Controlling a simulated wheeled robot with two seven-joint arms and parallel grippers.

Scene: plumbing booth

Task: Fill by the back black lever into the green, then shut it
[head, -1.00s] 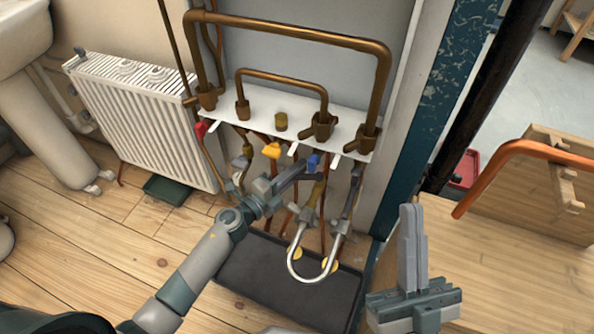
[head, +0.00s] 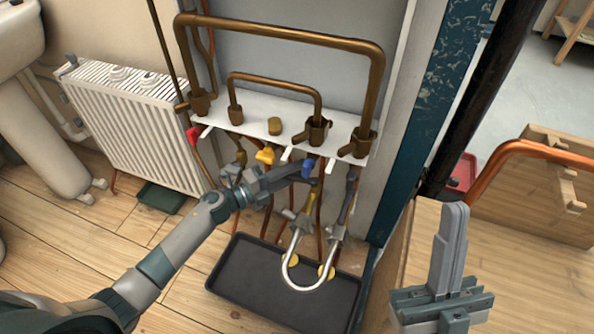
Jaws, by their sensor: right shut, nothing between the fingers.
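My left gripper (head: 303,175) reaches in from the left among the valves under the white pipe shelf. Its fingers are beside or in front of a blue lever (head: 307,169); I cannot tell whether they touch it or are shut. A silver U-shaped hose (head: 290,270) hangs below between two valves. A dark grey or black handle (head: 348,200) is above the hose's right end; I cannot tell whether it is the back black lever. No gauge with a green zone can be made out. My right gripper (head: 458,210) is shut and empty, pointing up at the lower right.
A yellow lever (head: 265,156) and a red lever (head: 193,136) are left of the blue one. Brown pipes (head: 300,33) rise above the shelf. A black tray (head: 250,285) lies below. A radiator (head: 135,130) stands left. A wooden bench (head: 510,275) is at right.

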